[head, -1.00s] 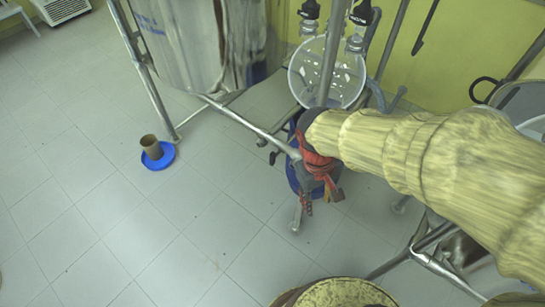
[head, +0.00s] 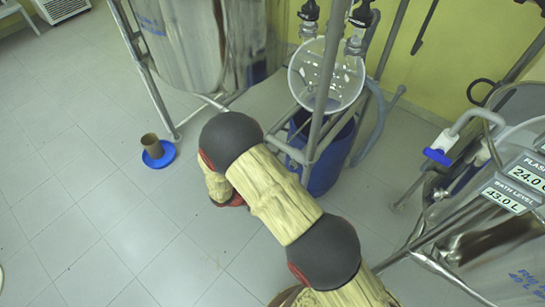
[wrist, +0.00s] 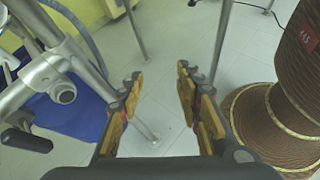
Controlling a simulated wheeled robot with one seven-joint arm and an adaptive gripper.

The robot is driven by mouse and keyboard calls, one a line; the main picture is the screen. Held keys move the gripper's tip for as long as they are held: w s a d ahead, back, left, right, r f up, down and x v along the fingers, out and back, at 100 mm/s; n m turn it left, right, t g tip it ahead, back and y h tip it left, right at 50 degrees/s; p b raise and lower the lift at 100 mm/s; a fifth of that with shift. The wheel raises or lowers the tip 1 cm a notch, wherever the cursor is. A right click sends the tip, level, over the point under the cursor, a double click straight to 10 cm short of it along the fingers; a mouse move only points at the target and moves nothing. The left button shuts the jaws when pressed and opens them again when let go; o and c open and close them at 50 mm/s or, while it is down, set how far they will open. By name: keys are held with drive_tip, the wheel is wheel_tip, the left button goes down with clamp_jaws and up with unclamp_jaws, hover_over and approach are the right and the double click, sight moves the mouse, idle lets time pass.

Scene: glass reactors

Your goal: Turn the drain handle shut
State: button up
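A blue handle (head: 438,156) sits at the end of a white bent pipe (head: 475,122) beside the right-hand reactor in the head view. Black valve handles (head: 361,14) show at the top, above the round glass vessel. I cannot tell for sure which of these is the drain handle. In the wrist view a black lever-like part (wrist: 27,140) sits beside metal tubes at the left edge. My gripper (wrist: 158,92) is open, with only floor between its fingers. It is apart from the tubes. In the head view my arm hides most of it.
A blue drum (head: 325,150) stands under the glass vessel (head: 327,75). Metal frame tubes (head: 325,95) stand around it. A steel reactor (head: 180,45) is at the upper left. A brown cup (head: 150,140) stands on a blue dish (head: 160,158). The left floor is clear.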

drive_tip(key=w+a+f+n+t, duration=0.6)
drive_tip(key=w+f+n+t, duration=0.1)
drive_tip(key=w+f+t, duration=0.15)
drive_tip(key=w+a+r+n+t+y, duration=0.1)
drive_tip(key=w+a+r+n+t, duration=0.25)
drive_tip(key=w+a+r, duration=0.35)
drive_tip(key=shift+m, duration=0.25)
drive_tip(key=x, duration=0.2)
drive_tip(key=f+x, duration=0.1)
drive_tip(key=x, duration=0.2)
drive_tip(key=f+b+x, duration=0.1)
drive_tip(key=x, duration=0.2)
drive_tip(key=shift+s+d, duration=0.15)
drive_tip(key=shift+d, duration=0.15)
drive_tip(key=shift+c, duration=1.2)
clamp_jaws()
